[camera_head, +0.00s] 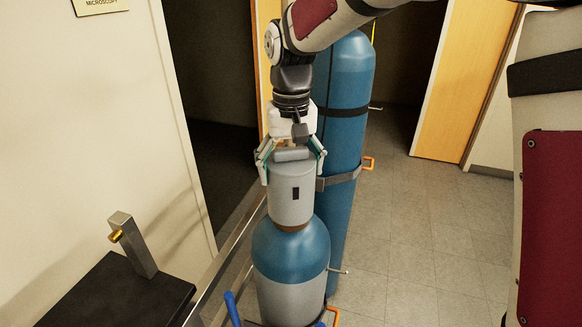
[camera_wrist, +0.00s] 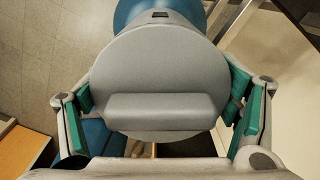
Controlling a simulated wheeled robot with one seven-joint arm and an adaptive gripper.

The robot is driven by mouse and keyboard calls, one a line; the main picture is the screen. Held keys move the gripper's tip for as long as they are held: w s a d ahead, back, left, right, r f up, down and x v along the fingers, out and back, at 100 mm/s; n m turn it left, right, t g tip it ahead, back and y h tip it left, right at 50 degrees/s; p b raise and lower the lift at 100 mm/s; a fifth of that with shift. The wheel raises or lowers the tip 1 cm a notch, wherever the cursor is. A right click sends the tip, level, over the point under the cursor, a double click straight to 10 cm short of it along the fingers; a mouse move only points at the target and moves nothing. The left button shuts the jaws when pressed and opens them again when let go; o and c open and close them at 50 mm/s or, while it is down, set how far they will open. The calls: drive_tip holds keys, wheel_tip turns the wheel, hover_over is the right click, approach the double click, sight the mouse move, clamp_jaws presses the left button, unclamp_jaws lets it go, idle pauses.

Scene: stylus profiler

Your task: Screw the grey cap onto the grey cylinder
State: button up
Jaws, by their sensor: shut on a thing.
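The grey cap (camera_head: 291,192) sits upright at the top of the grey cylinder (camera_head: 284,296), which has a blue shoulder. A brown ring shows just below the cap, and I cannot tell how far the thread is engaged. My gripper (camera_head: 291,172) points down over the cap, its fingers on both sides of the cap's upper wall. In the wrist view the cap's round top with its raised bar (camera_wrist: 160,112) fills the middle, between the green finger pads of my gripper (camera_wrist: 163,105).
A tall blue cylinder (camera_head: 350,85) stands close behind, strapped by a grey band. A metal rail (camera_head: 237,232) runs along the left. A black bench (camera_head: 110,296) with a metal post (camera_head: 133,246) is at lower left. Open floor (camera_head: 430,230) lies to the right.

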drive_tip(key=shift+f, duration=0.95)
idle(0.5)
drive_tip(key=m+p, duration=0.1)
drive_tip(key=m, duration=0.2)
drive_tip(key=shift+s+r+p, duration=0.15)
drive_tip(key=shift+p, duration=0.15)
drive_tip(key=m+p, duration=0.2)
drive_tip(key=m, duration=0.3)
drive_tip(key=shift+a, duration=0.1)
drive_tip(key=shift+m, duration=0.6)
